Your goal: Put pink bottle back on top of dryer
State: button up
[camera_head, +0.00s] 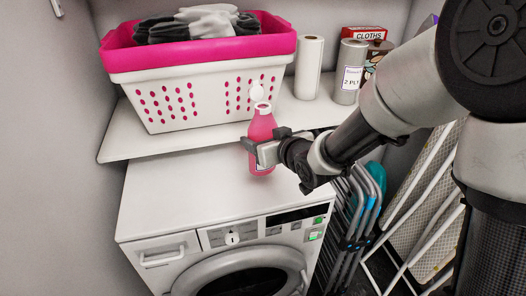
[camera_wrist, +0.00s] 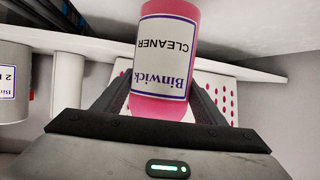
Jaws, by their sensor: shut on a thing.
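The pink bottle (camera_head: 262,130) has a white cap and a white label. My gripper (camera_head: 262,150) is shut on it and holds it roughly upright over the back part of the white dryer (camera_head: 185,190). In the wrist view the pink bottle (camera_wrist: 165,60) stands between the two dark fingers of my gripper (camera_wrist: 160,105), with its "Binwick CLEANER" label facing the camera upside down. I cannot tell for sure whether the bottle's base touches the dryer top. The lower part of the bottle is partly covered by my gripper in the head view.
A white shelf (camera_head: 130,135) sits above and behind the dryer top. It bears a pink-rimmed laundry basket (camera_head: 200,95), a white paper roll (camera_head: 309,68) and a grey canister (camera_head: 348,72). Folded racks (camera_head: 360,205) stand right of the dryer. The dryer's front top is clear.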

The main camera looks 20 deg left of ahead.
jog(key=shift+f+b, duration=0.35)
jog(key=shift+f, duration=1.25)
jog(key=shift+f, duration=0.1)
jog(key=o, duration=1.6)
jog(key=shift+f, duration=0.1)
jog(key=shift+c, duration=0.2)
